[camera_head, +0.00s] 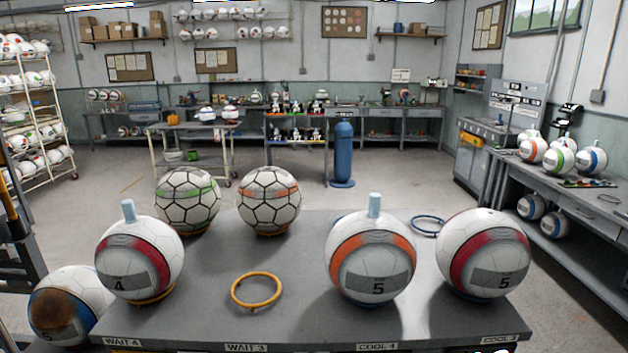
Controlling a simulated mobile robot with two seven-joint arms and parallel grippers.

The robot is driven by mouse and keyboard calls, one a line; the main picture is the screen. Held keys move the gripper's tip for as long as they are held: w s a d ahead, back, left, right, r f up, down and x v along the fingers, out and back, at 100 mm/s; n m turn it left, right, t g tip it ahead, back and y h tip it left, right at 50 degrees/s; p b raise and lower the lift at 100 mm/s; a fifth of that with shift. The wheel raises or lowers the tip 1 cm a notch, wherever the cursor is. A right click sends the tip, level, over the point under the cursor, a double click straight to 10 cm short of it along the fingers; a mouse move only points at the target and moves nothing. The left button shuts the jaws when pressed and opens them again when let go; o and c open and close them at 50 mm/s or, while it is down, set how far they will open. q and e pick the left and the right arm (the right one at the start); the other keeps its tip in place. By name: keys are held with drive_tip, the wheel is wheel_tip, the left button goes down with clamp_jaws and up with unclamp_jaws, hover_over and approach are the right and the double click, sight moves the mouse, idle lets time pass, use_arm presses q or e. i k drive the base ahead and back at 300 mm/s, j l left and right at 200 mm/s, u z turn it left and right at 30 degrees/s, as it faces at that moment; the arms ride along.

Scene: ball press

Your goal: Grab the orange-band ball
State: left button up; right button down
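A white ball with an orange band (372,243) sits toward the front right of the grey table (300,325), behind the label COOL 4. It has a grey panel marked 5 and a light blue cylinder (375,205) standing on top. A second ball with an orange band (268,201), white with black seam lines, sits at the back middle of the table. Neither of my grippers can be made out in the head view.
A red-band ball marked 5 (484,253) stands close right of the front orange-band ball. A red-band ball marked 4 (140,260) with a blue cylinder and a green-band ball (188,199) stand left. An empty orange ring (256,290) and blue ring (428,225) lie on the table.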

sight(370, 256)
drive_tip(key=j+z, duration=0.1)
drive_tip(key=z, duration=0.3)
drive_tip(key=i+j+z, duration=0.1)
drive_tip(key=z, duration=0.3)
drive_tip(key=j+z, duration=0.15)
drive_tip(key=z, duration=0.3)
drive_tip(key=i+j+z, duration=0.1)
drive_tip(key=z, duration=0.3)
